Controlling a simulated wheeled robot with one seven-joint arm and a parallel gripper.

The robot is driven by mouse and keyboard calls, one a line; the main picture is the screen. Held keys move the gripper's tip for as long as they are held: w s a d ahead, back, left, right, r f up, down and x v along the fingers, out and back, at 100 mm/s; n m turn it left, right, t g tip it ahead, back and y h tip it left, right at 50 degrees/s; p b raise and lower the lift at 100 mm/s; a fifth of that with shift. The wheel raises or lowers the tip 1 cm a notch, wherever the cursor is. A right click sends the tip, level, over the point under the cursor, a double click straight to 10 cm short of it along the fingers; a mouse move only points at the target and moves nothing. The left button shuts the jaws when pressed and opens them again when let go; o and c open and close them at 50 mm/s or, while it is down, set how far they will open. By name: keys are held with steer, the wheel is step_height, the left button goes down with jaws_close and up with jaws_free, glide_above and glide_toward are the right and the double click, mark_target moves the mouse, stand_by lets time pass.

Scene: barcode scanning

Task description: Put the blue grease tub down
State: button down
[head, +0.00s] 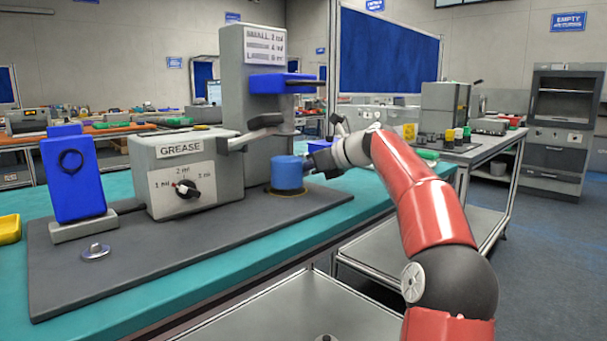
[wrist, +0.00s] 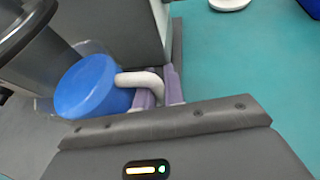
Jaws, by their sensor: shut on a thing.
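The blue grease tub (head: 287,173) stands upright on the round spot at the right end of the dark grey base plate, beside the grease machine (head: 190,165). It also shows in the wrist view (wrist: 88,88), with a pale bent handle (wrist: 142,80) on its side. My gripper (head: 318,161) reaches in from the right and is shut on the tub's handle; its purple-grey fingers show in the wrist view (wrist: 158,96). The tub's underside is at or very near the plate; I cannot tell whether it bears on it.
The machine's grey column (head: 250,110) with a blue arm (head: 283,84) rises behind the tub. A blue block (head: 73,175) and a metal disc (head: 96,252) are at left. The plate's front (head: 200,245) is clear.

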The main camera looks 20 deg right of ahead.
steer(key=shift+f, duration=0.25)
steer(key=shift+f, duration=0.15)
steer(key=c, duration=1.5)
jaws_free()
steer(key=shift+s+d+r, duration=0.1)
steer(key=shift+s+r, duration=0.1)
steer(key=shift+r, duration=0.15)
steer(key=v, duration=1.1)
steer(key=shift+s+r, duration=0.1)
steer(key=shift+s, duration=0.1)
steer(key=shift+d, duration=0.1)
steer(key=shift+s, duration=0.1)
